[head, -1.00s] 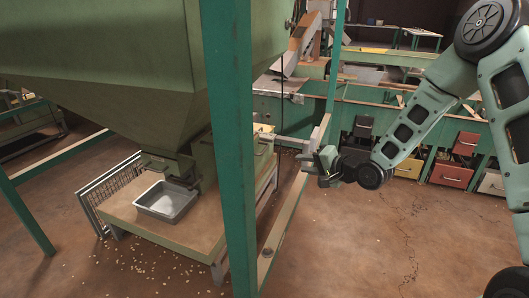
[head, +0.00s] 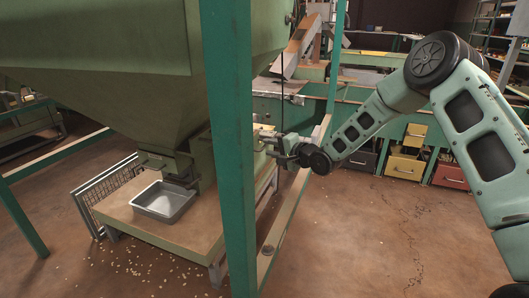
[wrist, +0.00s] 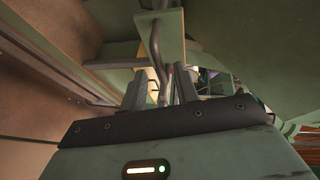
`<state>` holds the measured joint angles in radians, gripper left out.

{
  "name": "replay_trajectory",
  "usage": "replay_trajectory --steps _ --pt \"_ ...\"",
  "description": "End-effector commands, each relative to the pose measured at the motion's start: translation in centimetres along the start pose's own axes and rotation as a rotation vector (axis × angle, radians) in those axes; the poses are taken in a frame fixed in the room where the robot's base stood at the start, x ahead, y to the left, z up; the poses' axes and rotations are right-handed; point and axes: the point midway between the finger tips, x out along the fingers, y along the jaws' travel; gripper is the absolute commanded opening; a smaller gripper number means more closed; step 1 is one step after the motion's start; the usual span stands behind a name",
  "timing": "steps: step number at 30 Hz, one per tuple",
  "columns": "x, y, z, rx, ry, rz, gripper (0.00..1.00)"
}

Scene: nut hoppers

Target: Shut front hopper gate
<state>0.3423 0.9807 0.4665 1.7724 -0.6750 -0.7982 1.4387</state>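The large green hopper (head: 100,60) fills the upper left of the head view. Its dark outlet and gate hardware (head: 168,160) sit low, above a grey metal tray (head: 165,201); I cannot tell the gate's position. My gripper (head: 272,144) is right of the green post, pointing left toward the frame beside the hopper. In the wrist view its two fingers (wrist: 160,92) stand apart. A bent grey metal rod (wrist: 156,45) runs down into the gap between them; I see no grip on it. The rod's lower end is partly hidden.
Drawers (head: 405,165) line the back. The floor at right is clear.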

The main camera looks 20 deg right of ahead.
Motion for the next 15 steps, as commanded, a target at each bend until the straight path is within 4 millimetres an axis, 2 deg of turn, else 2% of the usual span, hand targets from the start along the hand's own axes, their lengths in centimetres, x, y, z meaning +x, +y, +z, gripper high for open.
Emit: replay_trajectory --steps 1,6,15 --pt "1.0 0.2 0.1 -0.001 -0.001 -0.003 0.31" --pt "2.8 0.1 0.1 -0.001 -0.001 -0.001 0.31" --pt "3.5 0.0 0.0 0.0 0.0 0.0 0.31"
